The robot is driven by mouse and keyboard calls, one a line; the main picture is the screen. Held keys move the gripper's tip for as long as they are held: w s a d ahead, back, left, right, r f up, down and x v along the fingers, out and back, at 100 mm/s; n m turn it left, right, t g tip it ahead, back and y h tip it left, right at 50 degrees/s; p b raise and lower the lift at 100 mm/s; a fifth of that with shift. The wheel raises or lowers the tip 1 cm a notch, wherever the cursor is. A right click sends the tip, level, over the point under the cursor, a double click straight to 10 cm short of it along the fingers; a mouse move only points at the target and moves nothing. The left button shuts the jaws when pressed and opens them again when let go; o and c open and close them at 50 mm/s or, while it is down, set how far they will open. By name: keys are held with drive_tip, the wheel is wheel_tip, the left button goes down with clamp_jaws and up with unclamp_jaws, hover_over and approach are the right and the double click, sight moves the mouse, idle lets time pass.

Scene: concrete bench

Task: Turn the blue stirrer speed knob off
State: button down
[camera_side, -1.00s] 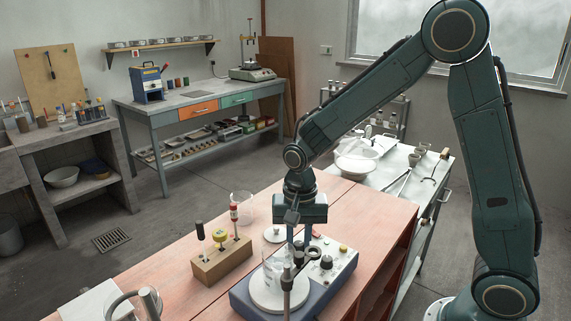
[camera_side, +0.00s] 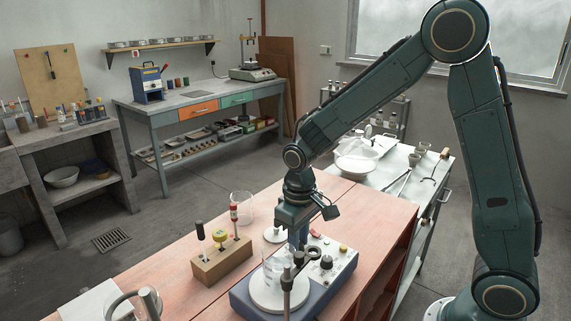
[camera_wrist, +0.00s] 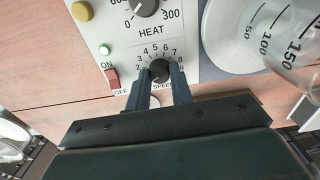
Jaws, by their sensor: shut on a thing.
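The stirrer (camera_side: 243,304) is a blue-bodied hot plate with a pale control panel. Its speed knob (camera_wrist: 160,70) looks dark rather than blue in the wrist view, under a numbered scale and beside the word SPEED. My gripper (camera_wrist: 161,76) is shut on this knob, one finger on each side. In the side view, my gripper (camera_side: 298,243) points down at the panel, and the knob is hidden there by the fingers and the stand's clamp. I cannot read the knob's pointer clearly.
The heat knob (camera_wrist: 146,6), a red switch (camera_wrist: 111,77) and a lit green lamp (camera_wrist: 104,50) are near the fingers. A glass beaker (camera_wrist: 296,45) stands on the white plate (camera_wrist: 222,35). A stand rod (camera_side: 287,285) rises close by. A wooden block with tools (camera_side: 220,262) is to the left.

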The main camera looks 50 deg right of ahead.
drive_tip(key=shift+n, duration=0.9)
drive_tip(key=c, duration=1.2)
unclamp_jaws()
drive_tip(key=shift+c, duration=0.2)
drive_tip(key=shift+r, duration=0.1)
wheel_tip(320, 180, up, 14)
